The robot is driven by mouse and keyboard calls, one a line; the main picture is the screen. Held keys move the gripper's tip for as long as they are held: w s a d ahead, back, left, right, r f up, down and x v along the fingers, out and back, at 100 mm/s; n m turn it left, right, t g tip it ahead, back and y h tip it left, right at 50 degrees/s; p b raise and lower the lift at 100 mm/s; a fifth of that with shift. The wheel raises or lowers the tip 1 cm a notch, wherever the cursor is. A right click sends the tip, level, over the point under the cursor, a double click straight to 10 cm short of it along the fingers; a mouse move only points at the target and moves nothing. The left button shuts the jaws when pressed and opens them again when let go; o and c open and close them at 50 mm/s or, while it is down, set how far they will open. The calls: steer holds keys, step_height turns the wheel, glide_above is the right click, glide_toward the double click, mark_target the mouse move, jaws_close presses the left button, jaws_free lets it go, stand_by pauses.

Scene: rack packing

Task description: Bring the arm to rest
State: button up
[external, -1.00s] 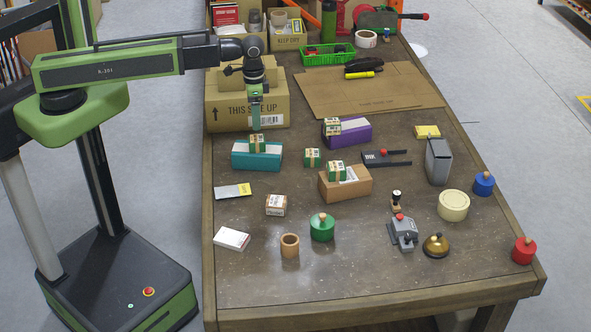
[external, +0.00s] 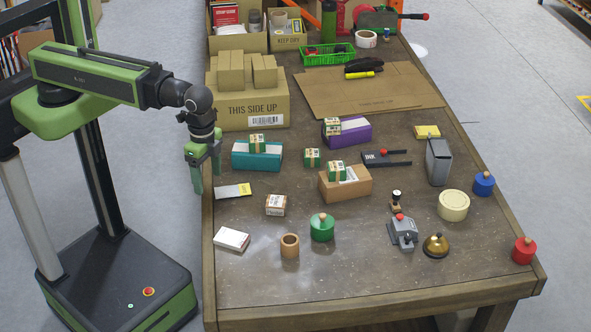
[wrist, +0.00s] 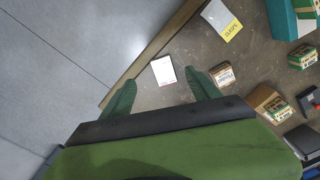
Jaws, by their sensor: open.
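My gripper (external: 206,172) hangs at the table's left edge, with its green fingers pointing down. In the wrist view the two fingers (wrist: 160,95) are spread apart with nothing between them. The gripper is left of the teal box (external: 257,160) and above the yellow and white card (external: 232,191), apart from both. The wrist view shows the white box (wrist: 163,70) beyond the fingertips and the small brown box (wrist: 222,75) by the right finger.
The wooden table (external: 330,285) carries a purple box (external: 352,132), a brown box (external: 345,185), a green lidded pot (external: 322,230), a clay cup (external: 289,246) and a "THIS SIDE UP" carton (external: 225,112). Open floor (wrist: 55,70) lies left of the table edge.

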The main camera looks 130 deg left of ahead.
steer(key=d+f+m+b, duration=0.2)
steer(key=d, duration=0.9)
steer(key=shift+s, duration=0.4)
